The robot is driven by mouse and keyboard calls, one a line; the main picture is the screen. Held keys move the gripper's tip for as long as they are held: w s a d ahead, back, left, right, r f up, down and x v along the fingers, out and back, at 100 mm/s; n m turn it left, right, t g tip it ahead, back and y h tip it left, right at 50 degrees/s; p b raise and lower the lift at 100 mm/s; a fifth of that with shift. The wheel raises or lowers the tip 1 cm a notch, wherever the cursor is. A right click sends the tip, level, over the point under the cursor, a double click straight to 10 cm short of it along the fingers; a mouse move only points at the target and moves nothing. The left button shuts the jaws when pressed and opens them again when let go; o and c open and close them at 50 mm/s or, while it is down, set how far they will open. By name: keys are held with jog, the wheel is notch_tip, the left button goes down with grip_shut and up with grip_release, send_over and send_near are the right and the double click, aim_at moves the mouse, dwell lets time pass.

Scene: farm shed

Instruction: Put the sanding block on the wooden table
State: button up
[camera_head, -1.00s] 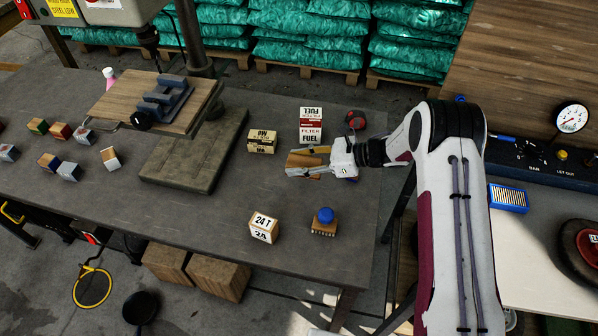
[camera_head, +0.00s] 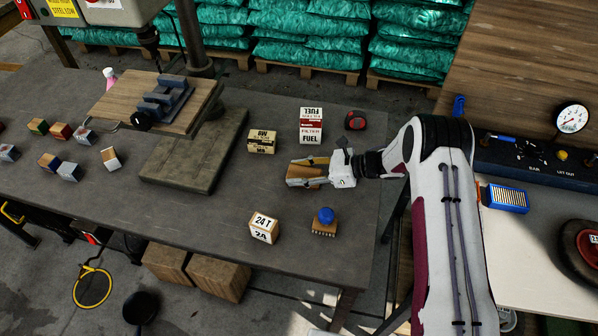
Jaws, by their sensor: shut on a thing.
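My gripper (camera_head: 302,173) is over the right part of the dark grey workbench (camera_head: 215,215). Its fingers are shut on a small brown block (camera_head: 309,173), which looks like the sanding block. The fingers and the gripper's body hide part of the block. I cannot tell whether the block touches the bench top or is a little above it. A brown wooden surface with plank grain, likely the wooden table (camera_head: 535,65), fills the upper right and is bare in its visible middle.
Near my gripper are a cream box (camera_head: 262,141), a fuel filter box (camera_head: 311,125), a red-black round item (camera_head: 355,120), a blue-knobbed brush (camera_head: 324,222) and a 24 T box (camera_head: 264,228). A gauge panel (camera_head: 530,160) stands along the wooden surface's near edge.

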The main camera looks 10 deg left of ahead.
jog(key=shift+f, duration=0.25)
jog(key=o, duration=1.1)
jog(key=shift+o, duration=0.2)
jog(key=shift+v, duration=3.9)
jog(key=shift+w, duration=0.1)
